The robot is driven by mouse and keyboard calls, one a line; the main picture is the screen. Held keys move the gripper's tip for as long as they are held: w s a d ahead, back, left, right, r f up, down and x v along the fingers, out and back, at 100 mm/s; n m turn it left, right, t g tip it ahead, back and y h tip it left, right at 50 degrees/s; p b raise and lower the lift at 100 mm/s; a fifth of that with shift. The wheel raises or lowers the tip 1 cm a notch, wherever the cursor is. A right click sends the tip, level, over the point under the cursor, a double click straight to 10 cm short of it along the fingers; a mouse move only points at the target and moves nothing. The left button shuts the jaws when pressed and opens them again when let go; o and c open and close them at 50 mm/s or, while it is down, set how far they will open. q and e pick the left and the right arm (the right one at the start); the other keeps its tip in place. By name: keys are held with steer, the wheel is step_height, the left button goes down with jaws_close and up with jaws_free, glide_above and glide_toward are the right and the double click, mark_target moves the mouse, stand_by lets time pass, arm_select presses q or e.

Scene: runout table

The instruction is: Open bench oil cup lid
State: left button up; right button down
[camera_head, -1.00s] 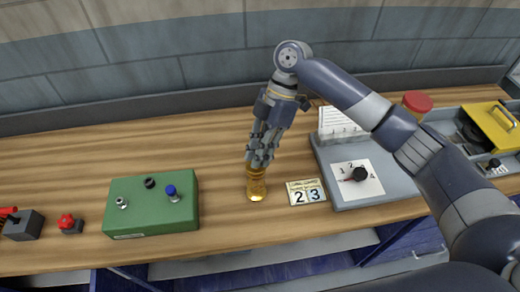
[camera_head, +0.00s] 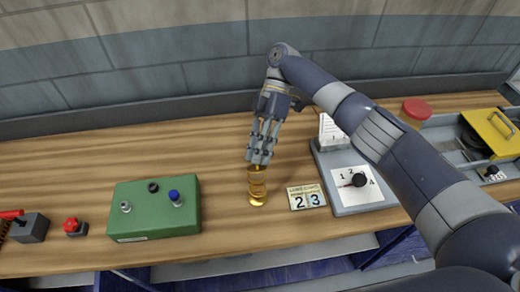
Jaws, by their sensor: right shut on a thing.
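The bench oil cup (camera_head: 257,188) is a small brass-coloured, amber cup standing upright on the wooden bench, right of the green box. My right gripper (camera_head: 260,160) points down from above and is shut at the top of the cup. Its fingers hide the lid, so I cannot tell how far the lid is open. My left gripper is not in view.
Left of the cup is a green box (camera_head: 150,222) with knobs. Close on its right lies a number plate (camera_head: 306,196), then a grey panel (camera_head: 343,205) with a black dial. The wooden bench (camera_head: 80,165) is clear behind the green box.

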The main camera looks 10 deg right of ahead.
steer(key=shift+w+r, duration=0.1)
steer(key=shift+w, duration=0.05)
stand_by(0.5)
steer(key=c, duration=1.5)
jaws_free()
steer(key=shift+a, duration=0.1)
step_height(320, 180, up, 10)
